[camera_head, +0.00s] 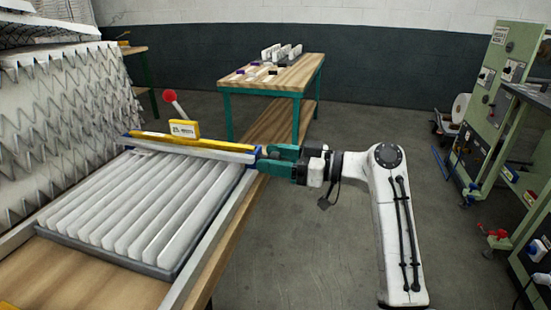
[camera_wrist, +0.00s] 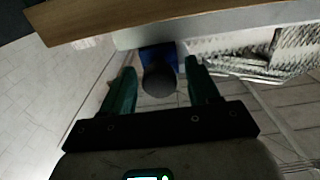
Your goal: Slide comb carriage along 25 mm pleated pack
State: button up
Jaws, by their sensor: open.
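The pleated pack (camera_head: 140,205) is a row of white pleats in a grey frame on the workbench at left in the head view. The comb carriage (camera_head: 195,144) is a long yellow and white bar lying across the pack's far end, with a label plate on top. My gripper (camera_head: 264,157) is at the carriage's right end, with its green fingers level with the bar. In the wrist view my gripper (camera_wrist: 160,75) is open, and a dark round knob (camera_wrist: 159,80) with a blue block (camera_wrist: 158,54) behind it sits between the fingers. Contact with the knob cannot be told.
A red ball-topped lever (camera_head: 170,96) rises behind the carriage. Stacked zigzag pleated media (camera_head: 60,110) stands at the left. A metal rail (camera_head: 215,225) runs along the bench's right edge. A second table (camera_head: 275,80) is behind, and green machinery (camera_head: 505,80) at right. The floor between is clear.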

jog(key=shift+d, duration=0.1)
jog(key=v, duration=1)
jog(key=shift+d, duration=0.3)
jog(key=shift+s, duration=0.15)
jog(key=s+f+m+h, duration=0.2)
jog(key=s+f, duration=0.1)
jog(key=f, duration=0.5)
jog(key=s+f+m+h, duration=0.3)
jog(key=f, duration=0.6)
jog(key=s+d+f+m+g+h, duration=0.1)
jog(key=s+d+f+m+h, duration=0.15)
jog(key=s+f, duration=0.45)
jog(key=s+d+f+m+g+h, duration=0.1)
jog(key=s+d+f+m+h, duration=0.15)
jog(key=s+f, duration=0.55)
jog(key=s+d+f+m+g+h, duration=0.2)
jog(key=s+d+h, duration=0.1)
jog(key=s, duration=0.7)
jog(key=s+d+f+m+g+h, duration=0.15)
jog(key=s+d+h, duration=0.25)
jog(key=s, duration=0.6)
notch_tip(320, 180, up, 14)
jog(key=p, duration=1.3)
jog(key=shift+s+d+f+m+p, duration=0.15)
jog(key=shift+s+d+m+p, duration=0.15)
jog(key=shift+s+m, duration=0.2)
